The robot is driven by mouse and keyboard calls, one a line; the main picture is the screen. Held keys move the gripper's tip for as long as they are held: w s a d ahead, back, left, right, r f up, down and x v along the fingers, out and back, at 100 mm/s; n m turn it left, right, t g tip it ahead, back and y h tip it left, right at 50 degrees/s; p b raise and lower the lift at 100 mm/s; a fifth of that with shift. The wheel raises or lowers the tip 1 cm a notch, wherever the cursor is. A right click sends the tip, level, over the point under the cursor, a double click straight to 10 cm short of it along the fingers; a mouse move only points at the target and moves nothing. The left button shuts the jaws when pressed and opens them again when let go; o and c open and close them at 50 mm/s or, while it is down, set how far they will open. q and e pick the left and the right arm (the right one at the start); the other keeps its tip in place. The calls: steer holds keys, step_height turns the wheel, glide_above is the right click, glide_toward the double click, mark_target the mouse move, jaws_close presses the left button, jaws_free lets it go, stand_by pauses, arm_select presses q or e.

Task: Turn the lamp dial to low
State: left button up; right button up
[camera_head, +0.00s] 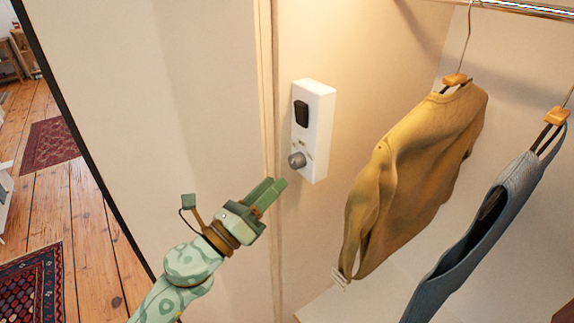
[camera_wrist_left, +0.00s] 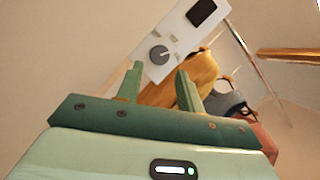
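A white wall-mounted box (camera_head: 319,135) carries a dark oblong panel near its top and a grey round dial (camera_head: 297,160) near its lower end. In the left wrist view the dial (camera_wrist_left: 159,55) shows a pointer line, with small marks around it too small to read. My left gripper (camera_head: 268,192) is just below and left of the dial, apart from it. In the left wrist view the gripper's two fingers (camera_wrist_left: 158,88) stand apart with nothing between them, and the dial lies beyond the fingertips. My right gripper is not in view.
A mustard sweater (camera_head: 418,180) and a blue-grey garment (camera_head: 483,235) hang from a metal rail (camera_head: 520,8) right of the box. A pale vertical panel edge (camera_head: 268,90) stands left of it. A wooden floor with patterned rugs (camera_head: 50,145) lies far left.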

mark_target(292, 165)
arm_select(q)
steer(key=x, duration=0.5)
steer(key=shift+w+d, duration=0.2)
steer(key=shift+d, duration=0.05)
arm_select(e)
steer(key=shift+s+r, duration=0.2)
